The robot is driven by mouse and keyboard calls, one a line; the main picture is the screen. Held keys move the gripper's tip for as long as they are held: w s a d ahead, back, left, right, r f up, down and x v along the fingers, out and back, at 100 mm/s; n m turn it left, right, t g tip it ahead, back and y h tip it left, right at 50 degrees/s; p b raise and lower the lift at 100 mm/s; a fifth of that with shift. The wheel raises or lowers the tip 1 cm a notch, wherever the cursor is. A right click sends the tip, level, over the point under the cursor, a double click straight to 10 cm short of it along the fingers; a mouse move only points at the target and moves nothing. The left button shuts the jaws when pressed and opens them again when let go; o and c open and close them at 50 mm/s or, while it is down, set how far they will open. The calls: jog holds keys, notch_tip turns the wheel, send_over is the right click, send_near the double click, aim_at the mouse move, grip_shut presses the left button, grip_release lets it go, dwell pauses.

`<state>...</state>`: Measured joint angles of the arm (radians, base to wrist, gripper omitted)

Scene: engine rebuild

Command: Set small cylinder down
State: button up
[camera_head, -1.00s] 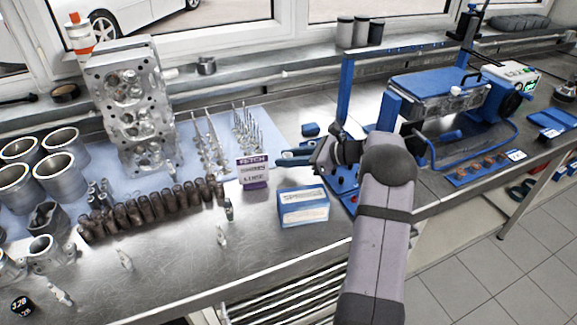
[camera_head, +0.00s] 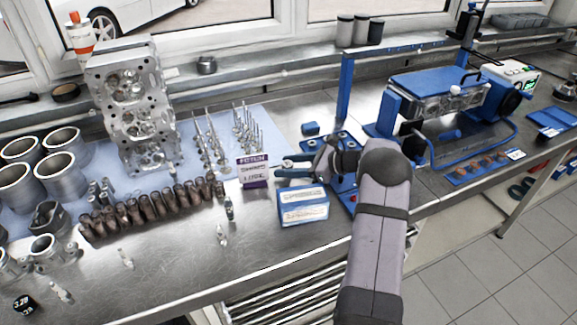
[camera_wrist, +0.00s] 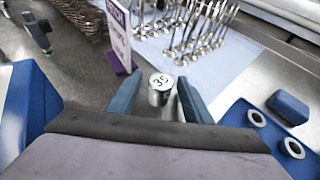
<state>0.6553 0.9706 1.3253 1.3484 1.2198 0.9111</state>
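The small cylinder (camera_wrist: 160,90), silver metal with "35" on its top face, is upright between my fingertips in the wrist view. It appears to stand on the bare steel bench, but its base is partly hidden. My gripper (camera_wrist: 159,74) has its two blue fingers spread, one on each side of the cylinder, with a narrow gap showing on both sides. In the head view my gripper (camera_head: 278,167) is low over the bench, behind the white-and-blue box, and I cannot make out the cylinder there.
A purple-and-white sign (camera_head: 253,171) stands just left of my fingers. The white-and-blue box (camera_head: 303,207) is close in front. Upright valves (camera_head: 246,130) stand on a light blue mat behind. A blue holder with rings (camera_wrist: 275,135) is at the right.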

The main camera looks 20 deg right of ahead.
jog(key=shift+r, duration=0.1)
jog(key=b+v, duration=0.3)
jog(key=v, duration=0.9)
